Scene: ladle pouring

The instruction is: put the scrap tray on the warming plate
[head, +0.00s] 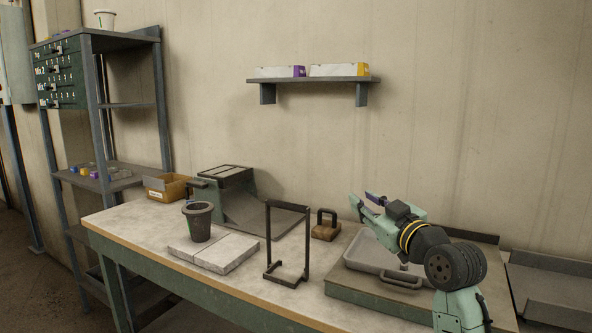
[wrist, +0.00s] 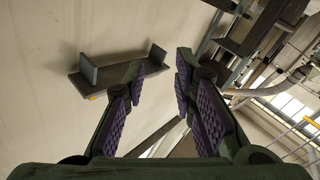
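A shallow light-grey tray (head: 372,257) with a dark front handle (head: 400,281), which looks like the scrap tray, lies at the right of the bench. It rests on a broad, flat grey-brown plate (head: 350,290); I cannot tell for sure whether this is the warming plate. My gripper (head: 364,208) is above the tray's back left part, pointing left and up, not touching it. In the wrist view my gripper (wrist: 160,78) has its purple-padded fingers apart with nothing between them. My arm hides the tray's right part.
A black upright frame (head: 268,245) and a small brown handled block (head: 326,228) stand left of the tray. A dark cup (head: 198,222) stands on pale slabs (head: 227,257). Behind are a green-grey machine (head: 223,180) and cardboard box (head: 166,187). A wall shelf (head: 315,80) hangs above.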

